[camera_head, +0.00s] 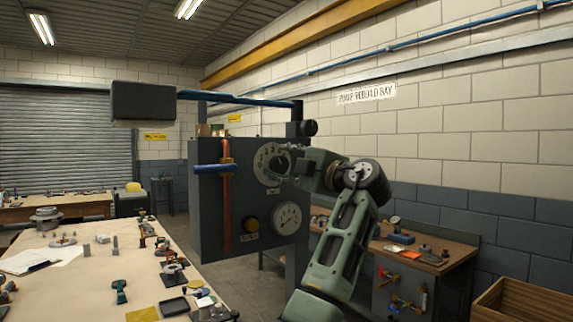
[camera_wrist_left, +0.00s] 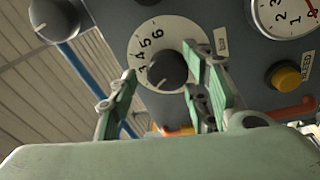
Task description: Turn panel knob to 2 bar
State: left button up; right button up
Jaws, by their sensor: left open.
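The dark panel knob (camera_wrist_left: 167,70) sits in the middle of a pale round dial (camera_wrist_left: 142,42) with printed numbers; 3, 4, 5 and 6 are readable in the left wrist view. The knob's setting is too unclear to tell. In the head view the dial (camera_head: 263,158) is on the grey panel (camera_head: 207,215), partly hidden by my gripper. My left gripper (camera_head: 286,166) is at the dial. In the left wrist view my left gripper (camera_wrist_left: 163,92) is open, one finger on each side of the knob, the right finger closer to it. Contact cannot be told. My right gripper is out of view.
The panel carries a pressure gauge (camera_head: 287,218), a yellow button (camera_wrist_left: 287,77), an orange-red pipe (camera_head: 226,200) and a blue handle (camera_head: 213,168). A cluttered table (camera_head: 90,270) is at left, a workbench (camera_head: 425,245) behind my arm, a wooden crate (camera_head: 520,300) at lower right.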

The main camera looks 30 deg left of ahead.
pick_arm(q)
jog(key=v, duration=1.2)
